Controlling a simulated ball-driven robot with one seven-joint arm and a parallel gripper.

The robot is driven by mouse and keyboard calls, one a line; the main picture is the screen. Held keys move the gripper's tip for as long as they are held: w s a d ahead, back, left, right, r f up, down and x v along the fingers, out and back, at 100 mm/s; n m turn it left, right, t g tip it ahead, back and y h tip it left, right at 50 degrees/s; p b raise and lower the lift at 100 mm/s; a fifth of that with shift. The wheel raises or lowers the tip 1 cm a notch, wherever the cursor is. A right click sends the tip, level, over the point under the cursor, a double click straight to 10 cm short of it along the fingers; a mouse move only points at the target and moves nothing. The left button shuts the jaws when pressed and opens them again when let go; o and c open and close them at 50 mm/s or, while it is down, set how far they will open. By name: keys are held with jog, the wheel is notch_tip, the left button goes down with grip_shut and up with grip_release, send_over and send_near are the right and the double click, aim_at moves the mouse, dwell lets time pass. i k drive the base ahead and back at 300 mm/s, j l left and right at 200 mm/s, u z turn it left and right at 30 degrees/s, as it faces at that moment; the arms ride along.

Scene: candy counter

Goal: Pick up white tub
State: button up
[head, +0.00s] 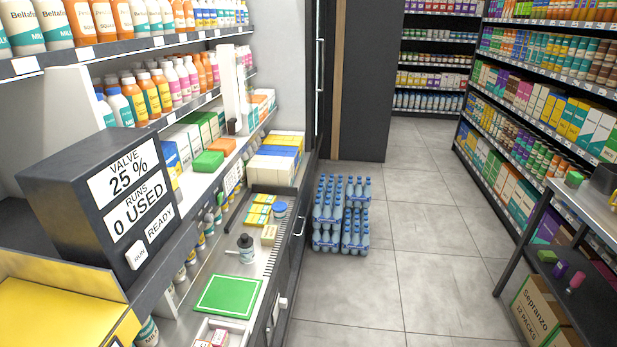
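A small round tub with a blue lid (280,210) stands on the counter, near the back right of the metal work surface. Its visible side looks pale; it is small in view, and it is the closest match I see to a white tub. A cream box (269,236) is just in front of it, and small yellow boxes (258,212) lie to its left. My gripper is not visible in the head view.
A green mat (228,296) lies on the counter. A dark machine with a display (110,195) rises at left, beside a yellow box (60,315). Shelves of bottles stand above. Blue bottle packs (342,225) sit on the floor; the aisle (370,300) is clear. A table (590,215) stands right.

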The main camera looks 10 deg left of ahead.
aim_at(279, 208)
jog(key=i+u, duration=0.15)
jog(key=i, duration=0.45)
jog(key=i+l+u, duration=0.15)
jog(key=i, duration=0.45)
jog(key=i+l+u, duration=0.1)
jog(key=i+l, duration=0.15)
jog(key=i, duration=0.3)
jog(key=i+l+u, duration=0.15)
jog(key=i+u, duration=0.35)
jog(key=i+l+u, duration=0.25)
jog(key=u, duration=0.25)
jog(key=i+l+u, duration=0.3)
jog(key=l+u, duration=0.2)
jog(key=i+l+u, duration=0.2)
jog(key=l+u, duration=0.3)
jog(key=i+l+u, duration=0.3)
jog(key=l, duration=0.35)
jog(key=i+l+u, duration=0.2)
jog(key=i+l, duration=0.05)
jog(key=l, duration=0.1)
